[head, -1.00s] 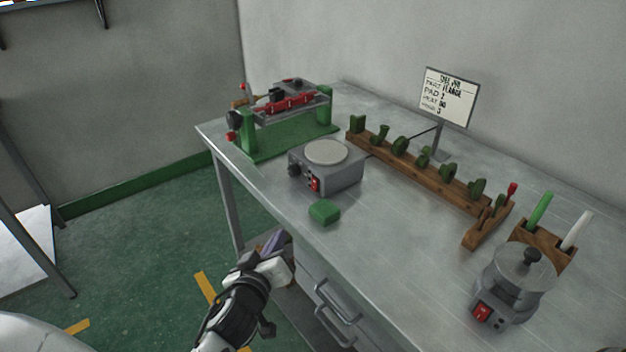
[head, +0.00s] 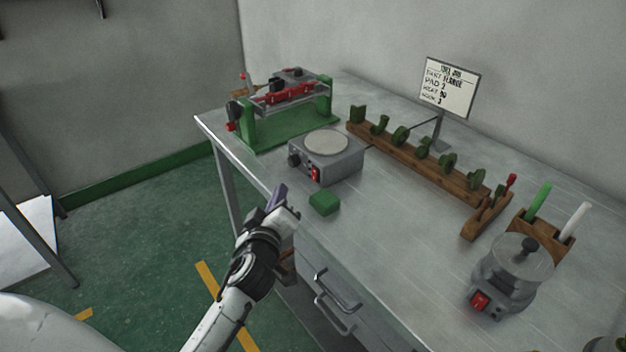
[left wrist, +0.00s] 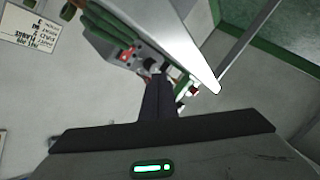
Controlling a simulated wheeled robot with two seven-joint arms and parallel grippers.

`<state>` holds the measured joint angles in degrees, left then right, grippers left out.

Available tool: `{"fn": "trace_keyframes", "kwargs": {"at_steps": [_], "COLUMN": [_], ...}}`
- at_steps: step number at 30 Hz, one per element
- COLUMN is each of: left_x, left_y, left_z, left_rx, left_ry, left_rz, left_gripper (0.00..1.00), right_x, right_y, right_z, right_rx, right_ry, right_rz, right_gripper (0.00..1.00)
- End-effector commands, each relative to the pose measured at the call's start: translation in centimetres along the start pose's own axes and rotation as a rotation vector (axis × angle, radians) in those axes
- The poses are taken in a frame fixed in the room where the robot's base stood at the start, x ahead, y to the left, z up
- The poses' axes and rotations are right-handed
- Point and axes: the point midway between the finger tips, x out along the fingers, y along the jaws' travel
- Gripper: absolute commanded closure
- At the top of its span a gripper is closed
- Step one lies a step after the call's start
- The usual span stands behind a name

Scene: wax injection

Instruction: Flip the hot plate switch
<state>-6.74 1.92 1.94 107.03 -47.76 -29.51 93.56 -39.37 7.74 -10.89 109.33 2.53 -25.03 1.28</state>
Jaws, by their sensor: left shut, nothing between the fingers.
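The hot plate (head: 338,168) is a grey box with a pale round top, standing near the left front edge of the table. Its red switch (head: 315,174) is on the front face, right of a dark knob (head: 294,160). The switch also shows small in the left wrist view (left wrist: 127,53); I cannot tell its position. My left gripper (head: 279,197) is shut and empty, at the table's front edge, below and left of the switch and apart from it. Its dark fingers show in the left wrist view (left wrist: 159,92). My right gripper is not in view.
A green block (head: 324,203) lies just in front of the hot plate, right of my left gripper. A green-framed press (head: 290,115) stands behind left. A wooden rack (head: 425,168) with green pieces, a sign (head: 447,88) and a grey pot (head: 511,275) are to the right.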

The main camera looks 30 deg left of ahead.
Motion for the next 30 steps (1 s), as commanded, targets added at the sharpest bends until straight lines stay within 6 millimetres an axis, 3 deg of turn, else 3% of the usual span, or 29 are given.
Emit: {"fn": "trace_keyframes", "kwargs": {"at_steps": [12, 30], "left_x": [3.7, 4.1], "left_y": [2.5, 3.0], "left_z": [2.8, 3.0], "left_rx": [-0.003, 0.000], "left_ry": [0.002, 0.000], "left_rz": [0.000, -0.001], "left_gripper": [1.00, 1.00], "right_x": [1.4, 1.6], "right_y": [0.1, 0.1], "right_z": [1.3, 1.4], "right_rx": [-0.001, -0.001], "right_ry": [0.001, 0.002], "right_rz": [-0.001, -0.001], "right_gripper": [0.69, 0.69]}}
